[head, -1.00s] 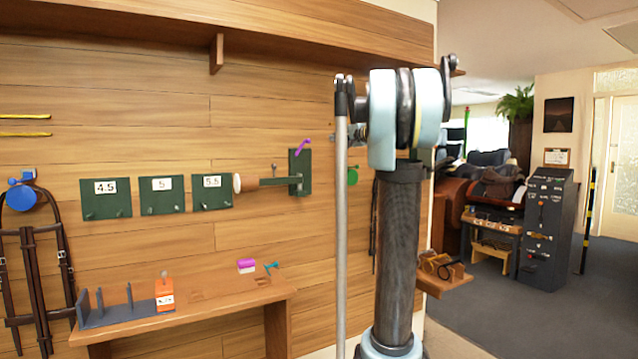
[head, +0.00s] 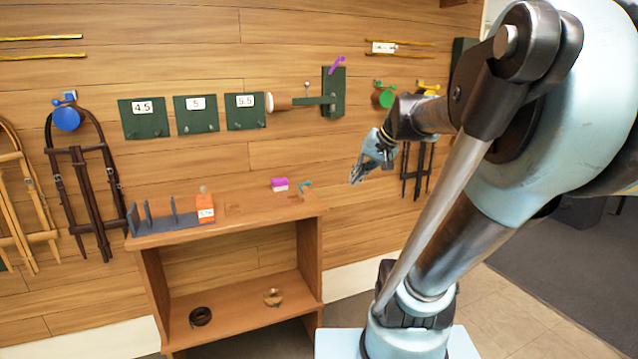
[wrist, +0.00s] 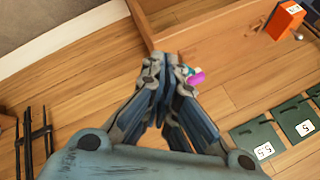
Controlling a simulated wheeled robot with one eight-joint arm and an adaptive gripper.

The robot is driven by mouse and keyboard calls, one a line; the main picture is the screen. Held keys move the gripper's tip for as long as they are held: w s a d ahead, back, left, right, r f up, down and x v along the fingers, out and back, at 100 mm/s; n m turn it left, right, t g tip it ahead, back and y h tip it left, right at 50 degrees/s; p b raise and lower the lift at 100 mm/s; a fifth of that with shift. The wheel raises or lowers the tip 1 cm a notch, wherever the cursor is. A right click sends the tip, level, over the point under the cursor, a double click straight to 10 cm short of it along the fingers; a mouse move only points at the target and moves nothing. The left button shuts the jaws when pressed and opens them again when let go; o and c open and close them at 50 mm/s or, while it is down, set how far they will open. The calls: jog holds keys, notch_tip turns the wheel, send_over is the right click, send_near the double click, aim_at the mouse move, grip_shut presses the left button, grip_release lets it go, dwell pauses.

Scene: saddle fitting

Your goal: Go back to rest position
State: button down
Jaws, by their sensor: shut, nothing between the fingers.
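My gripper (head: 366,164) hangs in the air in front of the wood wall, to the right of the shelf unit in the head view. Its fingers point down and left. In the wrist view my gripper (wrist: 165,62) has its two fingers together at the tips, with nothing between them. The gripper touches no object that I can see. My arm reaches up from the base at the lower right and folds over toward the wall.
Open floor (head: 560,320) lies at the right.

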jog(key=s+d+f+n+g+h, duration=0.1)
jog(key=s+d+f+g+h, duration=0.4)
jog(key=s+f, duration=1.25)
jog(key=w+a+r+m+t+y, duration=0.1)
jog(key=w+a+r+t+y, duration=0.2)
jog(key=w+r, duration=1)
jog(key=w+a+r+m+t+y, duration=0.2)
jog(key=w+a+r+t+y, duration=0.15)
jog(key=w+r, duration=0.95)
jog(key=w+d+r+m+t+y, duration=0.1)
jog(key=w+d+r+m+t, duration=0.4)
jog(key=w+r, duration=0.8)
jog(key=w+d+r+m+t+y, duration=0.1)
jog(key=w+d+r+m+t, duration=0.15)
jog(key=w+d+r, duration=0.75)
jog(key=w+a+r+t, duration=0.1)
jog(key=w+a+r, duration=0.1)
jog(key=w+a, duration=0.6)
jog(key=shift+w+a+n, duration=0.15)
jog(key=shift+a+n, duration=0.2)
jog(key=shift+a, duration=1.2)
jog(key=shift+y, duration=0.25)
